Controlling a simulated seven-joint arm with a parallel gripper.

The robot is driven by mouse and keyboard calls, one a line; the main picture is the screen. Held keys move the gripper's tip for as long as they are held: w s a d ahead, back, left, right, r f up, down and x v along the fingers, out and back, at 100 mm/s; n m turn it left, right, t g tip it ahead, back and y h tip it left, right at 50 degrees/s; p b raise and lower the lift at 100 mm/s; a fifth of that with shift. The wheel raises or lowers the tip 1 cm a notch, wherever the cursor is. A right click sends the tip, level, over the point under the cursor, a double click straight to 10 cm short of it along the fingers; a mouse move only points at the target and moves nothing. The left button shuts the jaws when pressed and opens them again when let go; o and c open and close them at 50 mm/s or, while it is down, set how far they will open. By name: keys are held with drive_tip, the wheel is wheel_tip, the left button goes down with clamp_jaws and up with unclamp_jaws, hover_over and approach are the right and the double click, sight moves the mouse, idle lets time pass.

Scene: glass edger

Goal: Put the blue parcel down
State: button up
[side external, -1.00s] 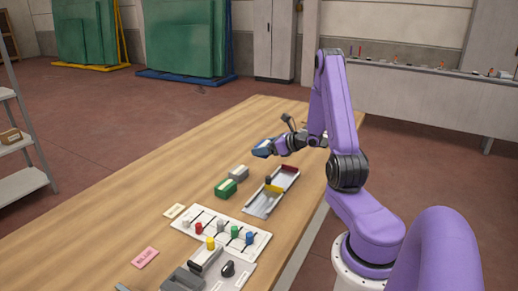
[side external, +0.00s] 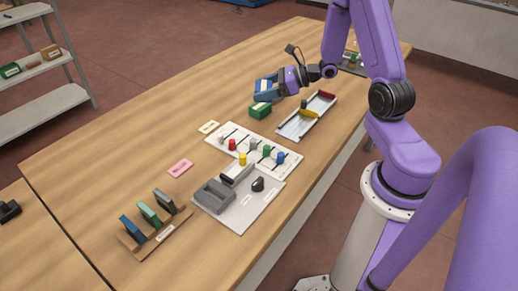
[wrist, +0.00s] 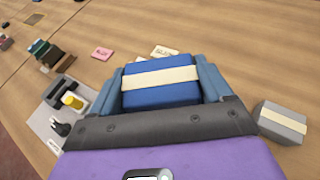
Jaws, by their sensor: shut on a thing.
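The blue parcel (side external: 264,92) with a cream band is between the fingers of my gripper (side external: 270,87). In the wrist view the blue parcel (wrist: 160,95) fills the space between both blue fingers of my gripper (wrist: 160,80), which are shut on it. In the side view the parcel appears just behind and above the green parcel (side external: 260,110); how high it is above the table cannot be told. A grey parcel (wrist: 283,122) with a pale band lies right of my gripper in the wrist view. It is hidden in the side view.
A metal tray (side external: 291,127) with yellow and red pieces lies right of the green parcel. A white board (side external: 222,136) with coloured pegs, a grey fixture (side external: 214,195), a pink card (side external: 180,168) and a wooden rack (side external: 133,243) stand nearer. The table's left side (side external: 150,130) is clear.

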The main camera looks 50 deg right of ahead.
drive_tip(key=s+a+n+g+y, duration=0.3)
drive_tip(key=a+n+y, duration=0.1)
drive_tip(key=a, duration=0.8)
drive_tip(key=w+d+m+t+h, duration=0.25)
drive_tip(key=d+m+h, duration=0.3)
drive_tip(key=d, duration=1.05)
drive_tip(key=w+d+m+t+h, duration=0.1)
drive_tip(key=d+m+t+h, duration=0.35)
drive_tip(key=d, duration=1.05)
drive_tip(key=shift+m+g+h, duration=0.3)
drive_tip(key=shift+g+h, duration=0.3)
drive_tip(key=shift+g, duration=0.2)
drive_tip(key=w+d+f, duration=0.2)
drive_tip(key=w+f, duration=0.1)
drive_tip(key=w+d+f, duration=0.3)
drive_tip(key=w, duration=0.1)
drive_tip(key=w+d+f, duration=0.3)
drive_tip(key=w, duration=0.1)
drive_tip(key=shift+d, duration=0.25)
drive_tip(key=shift+w+d+f, duration=0.15)
drive_tip(key=shift+w+f, duration=0.05)
drive_tip(key=shift+f, duration=1.65)
drive_tip(key=shift+f, duration=0.1)
